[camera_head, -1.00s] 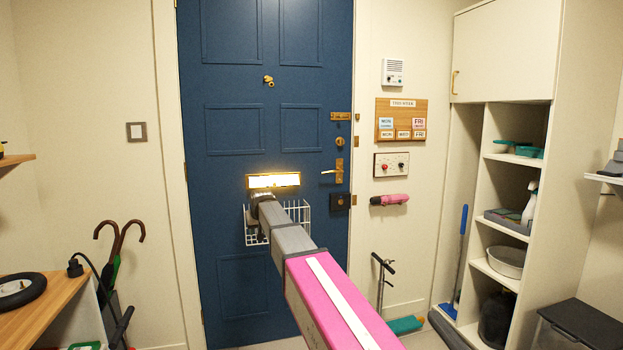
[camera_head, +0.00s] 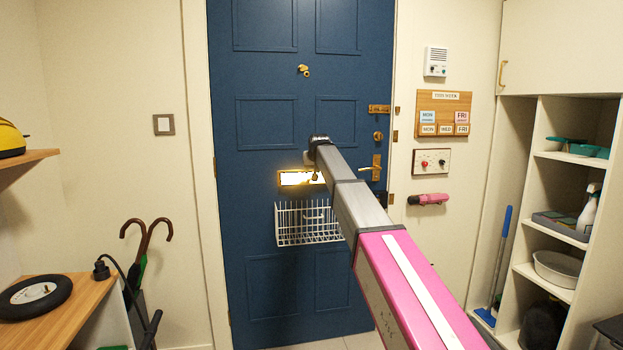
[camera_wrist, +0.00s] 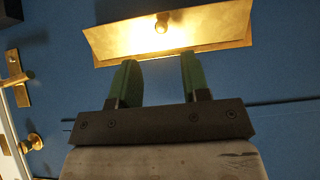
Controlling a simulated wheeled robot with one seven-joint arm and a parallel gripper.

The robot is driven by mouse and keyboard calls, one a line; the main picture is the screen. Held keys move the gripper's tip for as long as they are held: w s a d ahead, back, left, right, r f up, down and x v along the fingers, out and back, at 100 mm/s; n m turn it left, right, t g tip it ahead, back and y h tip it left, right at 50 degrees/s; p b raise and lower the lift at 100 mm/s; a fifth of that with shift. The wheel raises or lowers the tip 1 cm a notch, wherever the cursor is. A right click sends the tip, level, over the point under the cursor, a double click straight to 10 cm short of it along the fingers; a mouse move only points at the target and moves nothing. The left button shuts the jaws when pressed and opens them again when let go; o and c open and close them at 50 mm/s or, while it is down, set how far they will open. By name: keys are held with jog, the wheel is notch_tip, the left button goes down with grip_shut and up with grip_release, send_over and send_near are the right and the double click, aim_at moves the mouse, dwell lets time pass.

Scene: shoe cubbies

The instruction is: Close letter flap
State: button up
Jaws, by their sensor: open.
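The brass letter flap (camera_head: 297,179) is on the blue door (camera_head: 265,130), above a white wire basket, and looks brightly lit. In the wrist view, the flap (camera_wrist: 115,38) fills the top and appears to stand tilted out from its brass frame, with a small round knob in the middle. My gripper (camera_wrist: 159,59) is open and empty. Its two green fingers are spread apart, pointing at the flap's lower edge in that view. I cannot tell whether they touch it. In the head view the arm's end is just above the flap and hides its right part.
The wire basket (camera_head: 303,225) hangs below the flap. A brass door handle (camera_head: 372,168) is to its right. Umbrellas (camera_head: 145,240) and a wooden shelf (camera_head: 55,315) stand on the left. Open cubbies (camera_head: 565,165) are on the right.

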aim_at(309, 179)
jog(key=x, duration=0.7)
jog(key=shift+a, duration=0.15)
grip_shut()
